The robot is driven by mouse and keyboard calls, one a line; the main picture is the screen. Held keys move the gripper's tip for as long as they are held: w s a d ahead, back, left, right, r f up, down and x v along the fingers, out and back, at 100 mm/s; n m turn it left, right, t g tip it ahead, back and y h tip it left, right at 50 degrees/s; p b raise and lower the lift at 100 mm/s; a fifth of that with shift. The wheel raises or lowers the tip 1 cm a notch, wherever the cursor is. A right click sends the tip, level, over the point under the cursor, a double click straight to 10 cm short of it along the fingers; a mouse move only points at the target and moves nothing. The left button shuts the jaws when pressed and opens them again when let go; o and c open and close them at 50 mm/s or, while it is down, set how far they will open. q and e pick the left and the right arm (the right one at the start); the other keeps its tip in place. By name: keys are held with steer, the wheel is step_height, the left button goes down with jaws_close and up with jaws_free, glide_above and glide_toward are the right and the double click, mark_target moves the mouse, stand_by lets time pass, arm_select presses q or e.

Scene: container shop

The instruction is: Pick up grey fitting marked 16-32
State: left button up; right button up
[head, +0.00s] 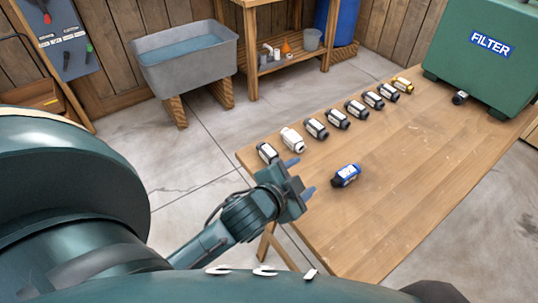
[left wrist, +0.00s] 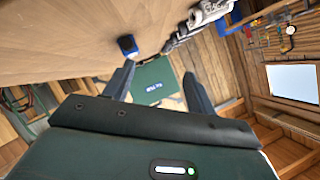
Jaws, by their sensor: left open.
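Several fittings with pale labels stand in a row along the table's far-left edge. Grey or dark ones include the nearest (head: 267,153), one past the white fitting (head: 292,139), and others further along (head: 338,119). The labels are too small to read, so I cannot tell which is marked 16-32. My left gripper (head: 300,178) is open and empty at the table's near-left corner, close to the nearest grey fitting and left of a blue fitting (head: 346,176). In the left wrist view, its open fingers (left wrist: 159,69) have nothing between them. My right gripper is out of view.
The wooden table (head: 400,190) has clear space at its middle and front. A yellow fitting (head: 403,85) ends the row. A sink (head: 187,62) stands beyond.

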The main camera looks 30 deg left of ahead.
arm_select(q)
steer(key=w+d+r+m+t+h, duration=0.55)
steer(key=d+r+m+h, duration=0.25)
steer(key=r+m, duration=0.5)
steer(key=d+r+m+g+h, duration=0.2)
steer(key=d+r+m+h, duration=0.1)
steer(key=m+h, duration=0.3)
steer(key=m+g+y+b, duration=0.1)
steer(key=m+g+y, duration=1.5)
steer(key=m, duration=1.5)
glide_above(269, 150)
steer(key=shift+g+h, duration=0.35)
steer(key=shift+h, duration=0.05)
steer(key=f, duration=1.6)
steer(key=shift+w+d+f, duration=0.15)
steer(key=shift+w+d, duration=0.15)
steer(key=shift+s+a+f+p, duration=0.15)
steer(key=shift+f+p, duration=0.05)
steer(key=shift+f, duration=1.3)
steer(key=shift+s+a+f+p, duration=0.15)
steer(key=shift+f, duration=1.35)
